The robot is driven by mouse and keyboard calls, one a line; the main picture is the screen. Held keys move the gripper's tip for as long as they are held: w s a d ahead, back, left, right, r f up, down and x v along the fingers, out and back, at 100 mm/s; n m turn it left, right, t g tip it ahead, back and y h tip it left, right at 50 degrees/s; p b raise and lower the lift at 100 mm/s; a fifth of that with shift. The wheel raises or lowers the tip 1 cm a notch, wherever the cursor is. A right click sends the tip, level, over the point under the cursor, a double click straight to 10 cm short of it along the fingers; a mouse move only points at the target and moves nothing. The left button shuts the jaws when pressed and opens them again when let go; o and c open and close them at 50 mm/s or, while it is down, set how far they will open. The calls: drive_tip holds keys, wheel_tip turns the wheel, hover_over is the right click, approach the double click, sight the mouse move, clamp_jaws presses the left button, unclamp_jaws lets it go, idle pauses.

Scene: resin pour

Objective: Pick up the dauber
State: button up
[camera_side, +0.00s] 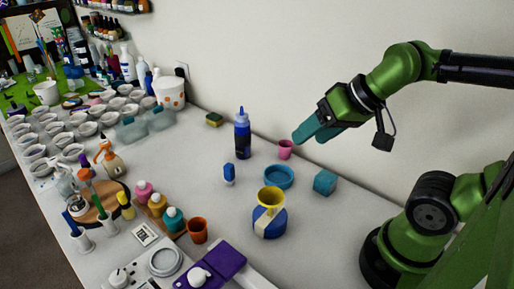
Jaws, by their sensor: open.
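A small blue piece with a pale base (229,174) stands on the table left of the blue ring-shaped dish; it looks like the dauber, though it is too small to be sure. My gripper (303,133), with teal fingers, is open and empty. It hangs in the air above the table, to the right of and higher in the picture than the blue piece, near the pink cup (285,150). The gap between the fingers is hard to see from this side.
A tall blue bottle (242,138) stands behind the blue piece. The blue dish (279,177), a teal cube (325,182) and a blue pot with a yellow funnel (270,202) stand to its right. Bottles and an orange cup (198,231) crowd the front left.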

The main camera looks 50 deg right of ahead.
drive_tip(key=n+g+h, duration=0.2)
drive_tip(key=n+g, duration=0.5)
hover_over(229, 166)
wheel_tip(229, 166, down, 6)
drive_tip(key=f, duration=0.1)
wheel_tip(229, 166, down, 16)
drive_tip(key=shift+w+f, duration=0.1)
